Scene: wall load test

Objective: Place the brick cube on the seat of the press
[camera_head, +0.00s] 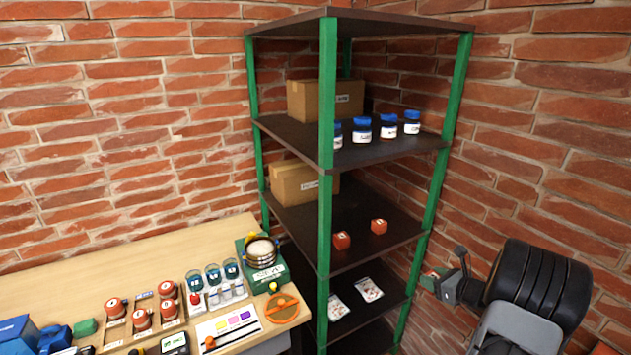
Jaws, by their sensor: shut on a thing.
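A green-posted shelf rack (327,130) stands in the corner with boxes, blue-lidded jars and white packets. A wooden bench (110,270) at the left holds a green sieve machine (263,275), red-topped pots, glass beakers and an orange disc. Brick walls close in behind.

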